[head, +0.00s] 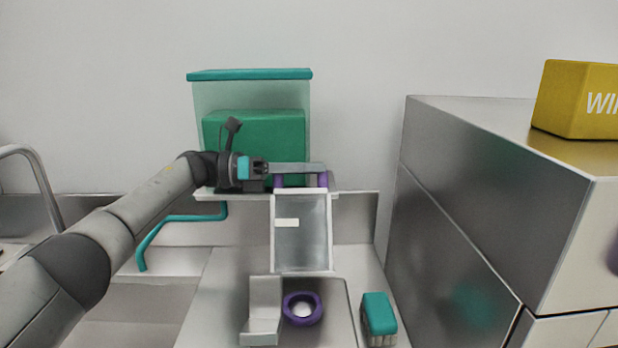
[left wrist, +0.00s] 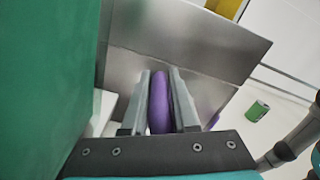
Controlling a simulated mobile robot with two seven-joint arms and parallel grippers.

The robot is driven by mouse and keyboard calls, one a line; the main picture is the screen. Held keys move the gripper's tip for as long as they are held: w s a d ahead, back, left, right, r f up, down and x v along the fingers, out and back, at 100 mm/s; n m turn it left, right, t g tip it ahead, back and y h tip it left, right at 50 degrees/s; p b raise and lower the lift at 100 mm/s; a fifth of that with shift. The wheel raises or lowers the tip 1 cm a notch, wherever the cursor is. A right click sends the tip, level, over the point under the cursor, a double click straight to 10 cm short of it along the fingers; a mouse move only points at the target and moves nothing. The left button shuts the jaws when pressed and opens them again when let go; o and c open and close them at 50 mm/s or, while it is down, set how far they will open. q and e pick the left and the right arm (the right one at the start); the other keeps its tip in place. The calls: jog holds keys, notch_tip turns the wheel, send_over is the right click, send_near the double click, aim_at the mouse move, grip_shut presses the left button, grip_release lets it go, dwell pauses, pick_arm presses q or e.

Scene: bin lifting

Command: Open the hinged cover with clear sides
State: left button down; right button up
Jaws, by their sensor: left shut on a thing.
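A cover with clear sides and a teal top (head: 250,74) stands at the back in the head view, around a large green block (head: 255,130). The block also fills the left of the left wrist view (left wrist: 45,80). Below it, a pale-framed clear panel (head: 301,245) slopes down toward the front. My left gripper (head: 318,172) reaches across the block's lower front. In the left wrist view its fingers (left wrist: 160,100) are shut on a purple handle (left wrist: 160,105). Purple ends show beside the fingers in the head view (head: 278,182). The cover's hinge cannot be made out. My right gripper is not in view.
A tall grey cabinet (head: 465,200) stands close on the right with a yellow box (head: 580,98) on top. A purple ring (head: 302,309) and a teal brush-like block (head: 379,314) lie in front. A teal bent tube (head: 175,219) is at left.

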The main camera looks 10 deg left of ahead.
pick_arm(q)
jog(key=shift+w, duration=0.1)
dwell(0.3)
jog(key=c, duration=0.7)
grip_release()
jog(key=shift+c, duration=0.2)
jog(key=shift+a, duration=0.1)
jog(key=s+a+b, duration=0.1)
jog(key=s+a, duration=0.1)
jog(key=a, duration=0.9)
jog(key=shift+s+a, duration=0.2)
jog(key=shift+a, duration=0.15)
